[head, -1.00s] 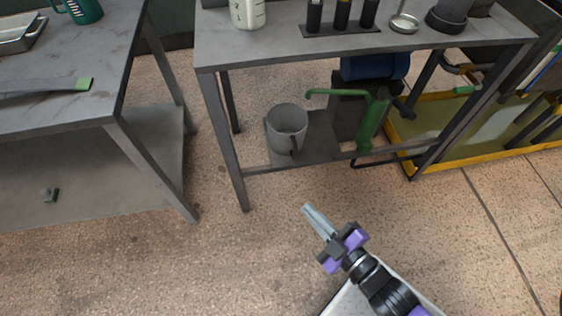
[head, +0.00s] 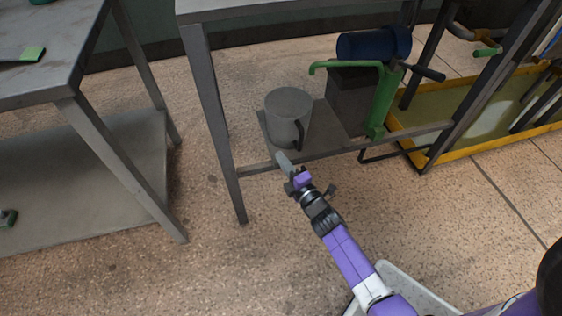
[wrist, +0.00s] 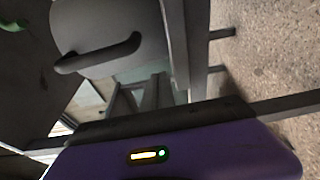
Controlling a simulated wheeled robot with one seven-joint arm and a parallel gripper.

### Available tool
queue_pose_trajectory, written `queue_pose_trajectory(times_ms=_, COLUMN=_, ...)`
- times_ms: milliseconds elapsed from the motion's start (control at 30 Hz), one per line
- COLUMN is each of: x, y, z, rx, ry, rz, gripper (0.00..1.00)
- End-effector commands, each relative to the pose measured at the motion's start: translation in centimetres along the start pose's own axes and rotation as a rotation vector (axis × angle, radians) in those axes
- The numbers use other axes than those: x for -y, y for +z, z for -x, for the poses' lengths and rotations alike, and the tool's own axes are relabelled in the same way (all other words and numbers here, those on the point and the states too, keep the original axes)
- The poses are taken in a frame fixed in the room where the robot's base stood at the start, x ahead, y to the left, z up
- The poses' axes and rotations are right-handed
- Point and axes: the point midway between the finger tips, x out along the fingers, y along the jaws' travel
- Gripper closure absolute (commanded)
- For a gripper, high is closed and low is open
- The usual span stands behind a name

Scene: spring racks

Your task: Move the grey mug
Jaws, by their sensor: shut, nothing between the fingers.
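The grey mug (head: 287,117) stands upright on the low shelf under the right-hand table, near the shelf's left end. Its dark handle faces toward me. In the wrist view the mug (wrist: 95,25) fills the upper left, turned on its side by the camera's roll, with its handle across it. My gripper (head: 282,158) is shut and empty, just in front of and below the mug by the shelf's front bar. It appears apart from the mug, though the exact gap cannot be told. The fingertips are not clear in the wrist view.
The shelf's front bar (head: 350,147) and the left table leg (head: 217,130) bound the mug's spot. A green pump-like device (head: 380,100) and a blue cylinder (head: 372,44) are to its right. A yellow-rimmed tray (head: 450,153) lies farther right. Open floor is in front.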

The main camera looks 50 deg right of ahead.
Motion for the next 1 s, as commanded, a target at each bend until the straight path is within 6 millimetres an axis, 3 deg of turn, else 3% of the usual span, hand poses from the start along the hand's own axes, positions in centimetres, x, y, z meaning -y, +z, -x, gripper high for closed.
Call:
queue_pose_trajectory(times_ms=200, x=0.1, y=0.0, z=-4.0, rx=0.000, ry=0.003, rz=-0.001, gripper=1.00)
queue_pose_trajectory(times_ms=433, x=0.1, y=0.0, z=-6.9, rx=-0.001, ry=0.001, rz=-0.002, gripper=1.00)
queue_pose_trajectory(times_ms=1000, x=-0.2, y=0.4, z=-7.4, rx=0.002, ry=0.000, rz=-0.003, gripper=1.00)
